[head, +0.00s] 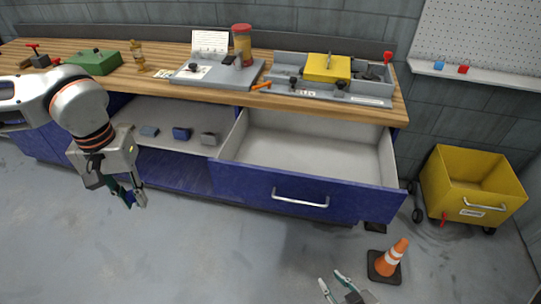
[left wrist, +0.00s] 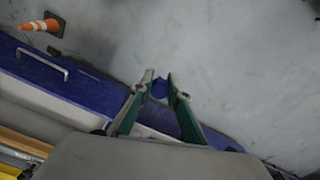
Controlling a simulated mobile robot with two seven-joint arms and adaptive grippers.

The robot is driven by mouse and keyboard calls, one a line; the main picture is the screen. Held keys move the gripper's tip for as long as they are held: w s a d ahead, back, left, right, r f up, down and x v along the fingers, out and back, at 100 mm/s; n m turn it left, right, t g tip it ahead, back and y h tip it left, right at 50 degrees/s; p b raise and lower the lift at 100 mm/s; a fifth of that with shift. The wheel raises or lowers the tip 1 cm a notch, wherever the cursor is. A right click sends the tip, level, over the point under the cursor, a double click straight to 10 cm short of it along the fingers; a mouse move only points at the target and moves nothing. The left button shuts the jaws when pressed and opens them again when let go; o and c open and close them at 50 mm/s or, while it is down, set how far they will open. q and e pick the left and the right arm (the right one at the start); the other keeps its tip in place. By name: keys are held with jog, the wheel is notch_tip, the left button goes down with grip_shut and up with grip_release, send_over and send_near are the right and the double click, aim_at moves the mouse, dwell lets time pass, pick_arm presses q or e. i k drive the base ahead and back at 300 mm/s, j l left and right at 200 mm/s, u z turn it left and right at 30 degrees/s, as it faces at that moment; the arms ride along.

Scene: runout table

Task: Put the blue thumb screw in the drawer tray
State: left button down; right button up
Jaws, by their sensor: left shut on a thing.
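My left gripper (head: 138,200) hangs over the floor in front of the open shelf, left of the drawer. The drawer front also shows in the left wrist view (left wrist: 85,92). My right gripper (head: 332,281) is open and empty, low over the floor at the bottom.
The wooden bench (head: 180,90) carries a green box (head: 93,62), a grey plate and a yellow block (head: 327,67) on a fixture. Several small blocks lie on the shelf (head: 165,115). A traffic cone (head: 394,257) and yellow cart (head: 470,190) stand at the right.

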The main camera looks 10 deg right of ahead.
aim_at(313, 171)
jog(key=i+l+z, duration=0.2)
jog(key=l, duration=0.2)
jog(key=i+l+z, duration=0.4)
jog(key=i, duration=0.2)
jog(key=i+l+z, duration=0.2)
jog(key=i, duration=0.2)
jog(key=k+j, duration=0.05)
jog(key=j, duration=0.05)
